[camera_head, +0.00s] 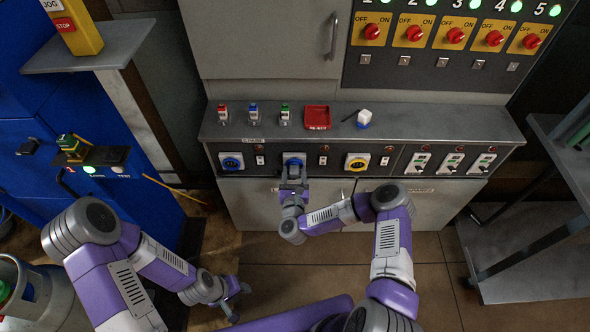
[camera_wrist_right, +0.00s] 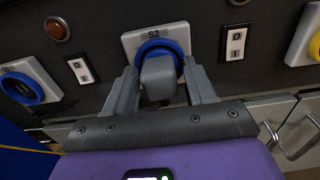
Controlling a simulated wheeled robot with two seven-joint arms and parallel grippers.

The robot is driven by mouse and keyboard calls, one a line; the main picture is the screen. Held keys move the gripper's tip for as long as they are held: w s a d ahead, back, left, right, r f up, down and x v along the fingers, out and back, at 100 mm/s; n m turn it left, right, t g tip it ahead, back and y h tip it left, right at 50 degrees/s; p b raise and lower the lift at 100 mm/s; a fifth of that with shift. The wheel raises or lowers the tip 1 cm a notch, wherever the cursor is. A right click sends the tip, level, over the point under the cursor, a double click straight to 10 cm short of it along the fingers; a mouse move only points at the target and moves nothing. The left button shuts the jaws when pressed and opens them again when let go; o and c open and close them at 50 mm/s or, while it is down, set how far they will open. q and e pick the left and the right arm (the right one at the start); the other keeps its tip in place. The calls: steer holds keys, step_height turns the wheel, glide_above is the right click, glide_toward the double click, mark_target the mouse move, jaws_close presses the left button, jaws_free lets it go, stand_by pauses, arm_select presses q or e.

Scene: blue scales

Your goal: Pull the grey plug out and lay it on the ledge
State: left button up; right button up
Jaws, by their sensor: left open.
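The grey plug (camera_wrist_right: 159,77) sits in the blue-ringed S2 socket (camera_wrist_right: 131,42) on the panel. The socket also shows in the head view (camera_head: 293,158), where my gripper partly hides the plug. My right gripper (camera_wrist_right: 161,84) has one finger on each side of the plug, with a small gap showing on both sides, so it looks open around it. It reaches up to the socket in the head view (camera_head: 292,178). My left gripper (camera_head: 243,300) is open and empty, low over the floor. The grey ledge (camera_head: 420,128) runs above the sockets.
On the ledge stand several small coloured-top items (camera_head: 253,115), a red tray (camera_head: 317,118) and a white-and-blue piece (camera_head: 364,118). Another blue socket (camera_head: 231,162) and a yellow one (camera_head: 357,162) flank S2. A grey cart (camera_head: 530,240) stands at right. The ledge's right part is clear.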

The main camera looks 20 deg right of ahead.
mark_target(294, 176)
jaws_close()
steer(key=shift+s, duration=0.1)
steer(key=shift+p+v, duration=0.55)
steer(key=shift+v, duration=2.35)
steer(key=shift+r, duration=0.1)
